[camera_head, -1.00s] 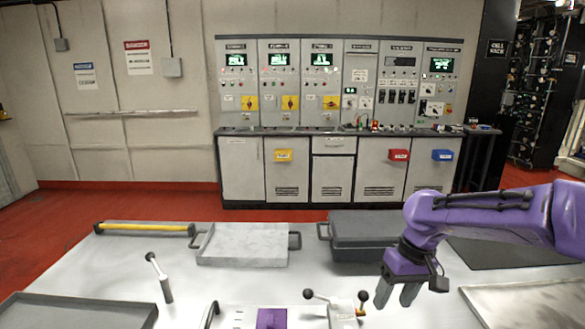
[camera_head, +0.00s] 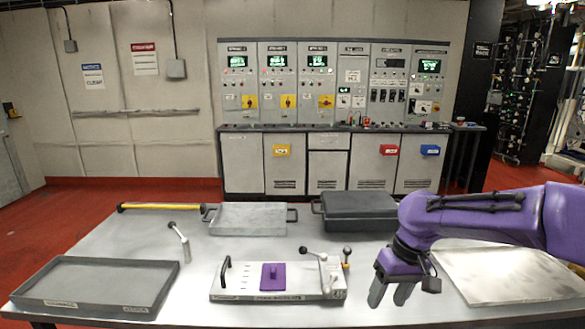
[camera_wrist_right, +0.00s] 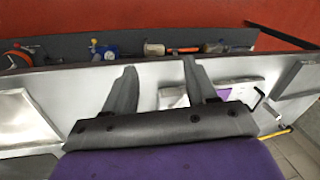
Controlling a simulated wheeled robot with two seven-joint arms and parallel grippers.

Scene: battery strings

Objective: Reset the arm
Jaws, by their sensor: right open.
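My right arm is purple and comes in from the right in the head view. Its gripper (camera_head: 390,294) hangs above the table, just right of a white fixture board (camera_head: 232,285). The two grey fingers stand apart with nothing between them. In the right wrist view the same gripper (camera_wrist_right: 160,82) shows its fingers spread, with bare table and part of the fixture beyond. The fixture bears a purple block (camera_head: 272,277), a black handle at its left and ball-topped levers (camera_head: 322,262) at its right. My left gripper is in neither view.
The table (camera_head: 200,262) holds a grey tray (camera_head: 95,285) at left, a light tray (camera_head: 247,219) and dark case (camera_head: 357,212) at the back, and a pale panel (camera_head: 505,275) at right. A small lever (camera_head: 181,241) stands mid-left. Control cabinets (camera_head: 335,90) line the wall.

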